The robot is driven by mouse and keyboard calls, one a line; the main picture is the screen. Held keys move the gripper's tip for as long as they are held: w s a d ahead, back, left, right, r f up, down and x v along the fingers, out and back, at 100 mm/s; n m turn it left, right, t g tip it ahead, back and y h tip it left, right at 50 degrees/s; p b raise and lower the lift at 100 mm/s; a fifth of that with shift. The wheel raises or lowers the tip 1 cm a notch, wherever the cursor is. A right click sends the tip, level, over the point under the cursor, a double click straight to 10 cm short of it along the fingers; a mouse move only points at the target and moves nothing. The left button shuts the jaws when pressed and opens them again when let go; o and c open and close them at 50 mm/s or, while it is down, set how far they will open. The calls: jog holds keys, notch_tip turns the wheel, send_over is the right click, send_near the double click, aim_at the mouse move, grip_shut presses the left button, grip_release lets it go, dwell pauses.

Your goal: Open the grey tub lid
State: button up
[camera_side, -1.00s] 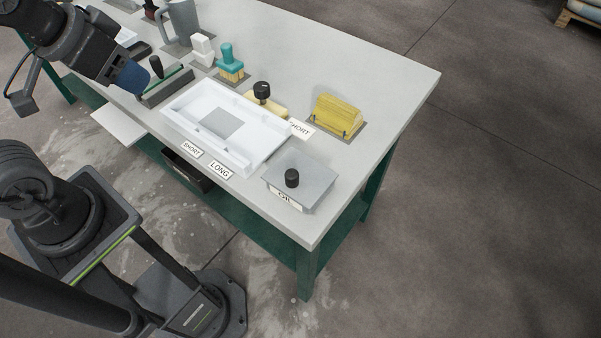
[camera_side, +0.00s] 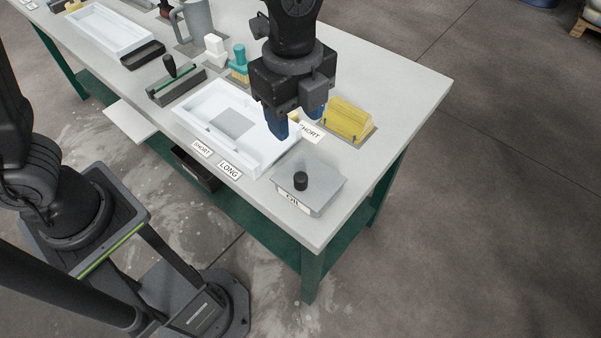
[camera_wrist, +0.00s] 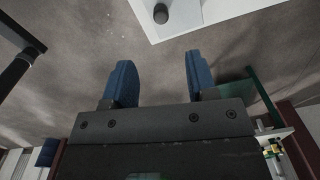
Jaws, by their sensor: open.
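The grey tub (camera_side: 305,207), with an "OIL" label on its front, stands at the near right corner of the table. Its flat grey lid (camera_side: 322,188) is on and has a black knob (camera_side: 300,181). The knob also shows at the top of the wrist view (camera_wrist: 161,14). My gripper (camera_side: 298,122) is open and empty, with blue fingertips pointing down. In the side view it appears above and behind the tub, over the right end of the white tray, apart from the knob. In the wrist view the two blue fingers are spread wide.
A white tray (camera_side: 190,105) lies left of the tub, with "SHORT" and "LONG" labels in front. A yellow block (camera_side: 347,121) sits behind the tub. A teal-handled brush (camera_side: 239,66) and a grey jug (camera_side: 197,20) stand farther back.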

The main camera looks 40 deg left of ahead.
aim_at(300, 176)
jog(key=shift+m, duration=0.4)
jog(key=f, duration=0.9)
jog(key=d+f, duration=0.1)
jog(key=f, duration=0.4)
jog(key=shift+f, duration=0.2)
grip_shut()
